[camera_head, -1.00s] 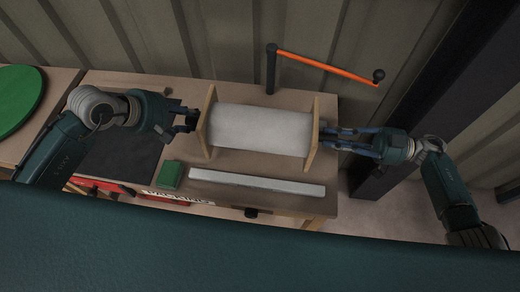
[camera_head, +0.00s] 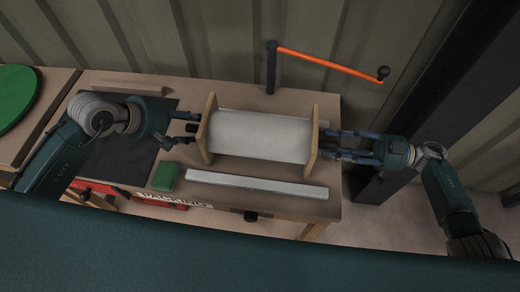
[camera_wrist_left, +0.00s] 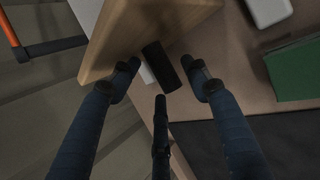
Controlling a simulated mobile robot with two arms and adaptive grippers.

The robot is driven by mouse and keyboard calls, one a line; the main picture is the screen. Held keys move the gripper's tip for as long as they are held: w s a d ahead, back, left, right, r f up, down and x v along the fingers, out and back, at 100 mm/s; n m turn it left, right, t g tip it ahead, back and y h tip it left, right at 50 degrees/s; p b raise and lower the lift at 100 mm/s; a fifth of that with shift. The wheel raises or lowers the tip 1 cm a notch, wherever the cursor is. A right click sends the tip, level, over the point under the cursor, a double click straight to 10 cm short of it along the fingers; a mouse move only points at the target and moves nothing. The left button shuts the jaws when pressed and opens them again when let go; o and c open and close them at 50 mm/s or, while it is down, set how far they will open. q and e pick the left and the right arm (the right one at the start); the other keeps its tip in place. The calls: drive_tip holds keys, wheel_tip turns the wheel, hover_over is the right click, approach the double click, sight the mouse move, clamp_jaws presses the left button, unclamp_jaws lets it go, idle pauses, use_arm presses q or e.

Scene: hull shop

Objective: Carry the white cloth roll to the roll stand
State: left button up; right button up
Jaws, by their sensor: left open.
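The white cloth roll (camera_head: 259,136) lies level between two upright wooden end plates (camera_head: 209,128) of the roll stand on the bench. My left gripper (camera_head: 192,127) is open just left of the left plate. In the left wrist view, its fingers (camera_wrist_left: 161,82) are spread around a short black rod end (camera_wrist_left: 160,66) beside the wooden plate (camera_wrist_left: 140,30); contact cannot be told. My right gripper (camera_head: 328,145) is at the right plate (camera_head: 313,138), its fingers visibly spread. The plates hide the ends of the roll.
A crank with an orange arm (camera_head: 325,61) stands behind the roll. A pale bar (camera_head: 258,185) and a green block (camera_head: 165,177) lie in front. A dark mat (camera_head: 135,160) lies under my left arm. A green disc (camera_head: 14,95) is at far left.

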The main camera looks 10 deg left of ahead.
use_arm(q)
drive_tip(key=shift+s, duration=0.1)
use_arm(e)
drive_tip(key=shift+d, duration=0.1)
use_arm(q)
drive_tip(key=v, duration=1.2)
use_arm(e)
drive_tip(key=d, duration=1.1)
drive_tip(key=shift+d, duration=0.4)
drive_tip(key=shift+s, duration=0.15)
